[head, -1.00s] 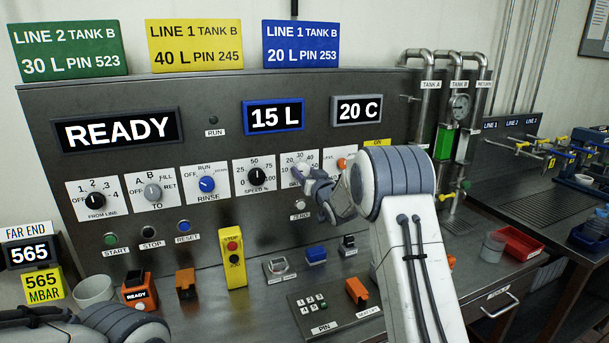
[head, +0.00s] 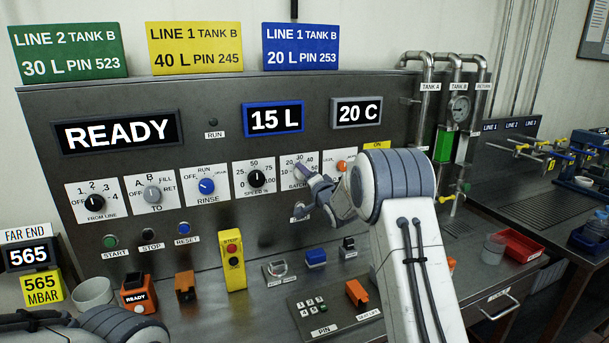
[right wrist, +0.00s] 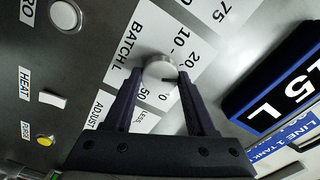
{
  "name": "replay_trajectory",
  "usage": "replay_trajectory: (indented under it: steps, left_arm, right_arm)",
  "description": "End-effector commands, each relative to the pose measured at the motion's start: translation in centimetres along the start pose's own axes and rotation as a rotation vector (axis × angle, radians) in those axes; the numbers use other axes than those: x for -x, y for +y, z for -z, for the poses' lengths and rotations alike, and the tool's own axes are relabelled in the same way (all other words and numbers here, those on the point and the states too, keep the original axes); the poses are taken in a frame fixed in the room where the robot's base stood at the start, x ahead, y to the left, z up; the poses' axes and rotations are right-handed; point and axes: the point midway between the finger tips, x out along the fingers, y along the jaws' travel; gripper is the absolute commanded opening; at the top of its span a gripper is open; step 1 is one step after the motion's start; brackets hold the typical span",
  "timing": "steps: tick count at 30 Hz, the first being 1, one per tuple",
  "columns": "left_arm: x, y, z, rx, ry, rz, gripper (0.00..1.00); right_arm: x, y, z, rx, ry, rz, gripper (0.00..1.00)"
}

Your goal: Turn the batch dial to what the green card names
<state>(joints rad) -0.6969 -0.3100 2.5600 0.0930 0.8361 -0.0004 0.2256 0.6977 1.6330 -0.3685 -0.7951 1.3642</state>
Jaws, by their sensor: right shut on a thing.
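The green card (head: 68,52) at the top left reads LINE 2 TANK B, 30 L, PIN 523. The batch dial (right wrist: 160,70) is a round silver knob on a white BATCH L scale plate. My right gripper (head: 304,176) is at this dial and hides most of it in the head view. In the right wrist view the two dark fingers (right wrist: 158,80) are shut on the knob, one on each side. A dark mark shows on the knob, but its exact reading is unclear. The blue-framed display (head: 273,118) reads 15 L. My left gripper is out of view.
A yellow card (head: 194,47) and a blue card (head: 301,46) stand beside the green one. The speed dial (head: 256,178) is just left of the batch dial. The zero button (right wrist: 66,15) is close by. Switch boxes and a keypad (head: 322,312) sit on the bench below.

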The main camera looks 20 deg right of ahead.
Motion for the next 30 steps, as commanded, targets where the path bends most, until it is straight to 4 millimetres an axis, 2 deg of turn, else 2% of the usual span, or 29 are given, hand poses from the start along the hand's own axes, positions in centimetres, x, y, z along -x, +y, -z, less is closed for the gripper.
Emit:
replay_trajectory:
  steps: [6, 15, 30]
  left_arm:
    - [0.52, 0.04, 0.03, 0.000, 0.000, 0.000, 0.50]
    - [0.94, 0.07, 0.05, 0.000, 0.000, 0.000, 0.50]
    - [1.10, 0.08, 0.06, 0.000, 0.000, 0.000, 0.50]
  right_arm:
    - [0.03, 0.04, 0.08, -0.189, 0.001, -0.003, 0.00]
    - [0.03, 0.12, 0.07, -0.379, 0.002, -0.003, 0.00]
    - [0.04, 0.22, 0.04, -0.474, 0.002, -0.003, 0.00]
